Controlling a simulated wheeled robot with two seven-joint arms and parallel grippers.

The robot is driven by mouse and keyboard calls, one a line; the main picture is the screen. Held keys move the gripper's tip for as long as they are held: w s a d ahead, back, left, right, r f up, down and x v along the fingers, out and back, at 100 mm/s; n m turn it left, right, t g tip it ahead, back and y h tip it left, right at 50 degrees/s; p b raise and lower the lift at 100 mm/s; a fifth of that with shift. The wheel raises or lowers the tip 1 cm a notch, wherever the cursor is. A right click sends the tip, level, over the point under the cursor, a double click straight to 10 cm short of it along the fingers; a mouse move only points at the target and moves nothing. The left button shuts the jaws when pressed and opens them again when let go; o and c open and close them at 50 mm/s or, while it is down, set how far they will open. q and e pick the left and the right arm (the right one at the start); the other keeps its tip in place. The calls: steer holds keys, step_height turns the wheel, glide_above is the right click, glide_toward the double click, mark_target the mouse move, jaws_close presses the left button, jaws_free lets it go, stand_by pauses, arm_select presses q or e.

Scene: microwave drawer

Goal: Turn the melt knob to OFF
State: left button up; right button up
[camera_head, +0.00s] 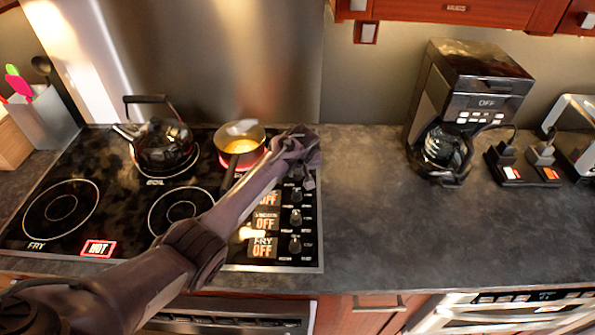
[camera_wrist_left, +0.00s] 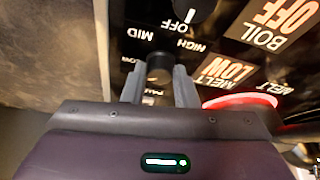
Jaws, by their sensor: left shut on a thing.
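The melt knob (camera_wrist_left: 160,66) is a dark round knob between the two fingers of my left gripper (camera_wrist_left: 157,84) in the left wrist view. The gripper is shut on it. The display beside it (camera_wrist_left: 228,70) reads MELT LOW. In the head view my left gripper (camera_head: 304,172) is at the back right corner of the stove and hides the melt knob. My right gripper is not in view.
A coffee maker (camera_head: 475,85) stands right; counter between is clear.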

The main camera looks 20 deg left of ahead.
arm_select(q)
steer(key=n+b, duration=0.1)
steer(key=n, duration=0.1)
steer(key=n+g+y+b, duration=0.1)
steer(key=n, duration=0.1)
steer(key=shift+w+d+f, duration=0.1)
steer(key=shift+d+f, duration=0.05)
steer(key=shift+d, duration=0.05)
steer(key=n+g+b, duration=0.1)
steer(key=n+b, duration=0.1)
steer(key=b, duration=0.2)
steer(key=n+g+y+b, duration=0.1)
steer(key=n+b, duration=0.2)
steer(key=b, duration=0.1)
steer(key=n+b, duration=0.3)
steer(key=b, duration=0.1)
steer(key=shift+w+f+g+y, duration=0.2)
steer(key=shift+g+y, duration=0.1)
steer(key=shift+g, duration=0.1)
steer(key=shift+r+n+b, duration=0.25)
steer(key=shift+n+b, duration=0.15)
steer(key=shift+b, duration=0.4)
steer(key=shift+r, duration=0.1)
steer(key=o, duration=1)
